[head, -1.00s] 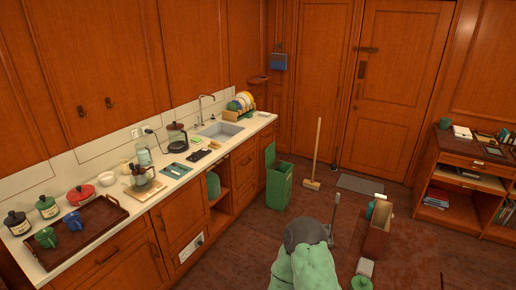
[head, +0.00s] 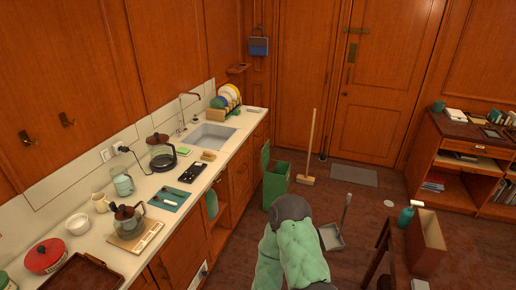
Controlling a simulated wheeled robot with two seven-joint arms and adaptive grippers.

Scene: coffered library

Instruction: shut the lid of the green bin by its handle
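The lid's handle is too small to make out. A green padded arm part of mine with a grey rounded end is at the bottom middle, in front of the bin in the picture. Neither gripper can be seen in the head view.
A broom (head: 309,146) stands right of the bin, and a dustpan (head: 333,238) lies nearer. A spray bottle (head: 405,214) and a brown box (head: 426,240) are at the right. The counter (head: 160,181) runs along the left. Some floor near the bin is clear.

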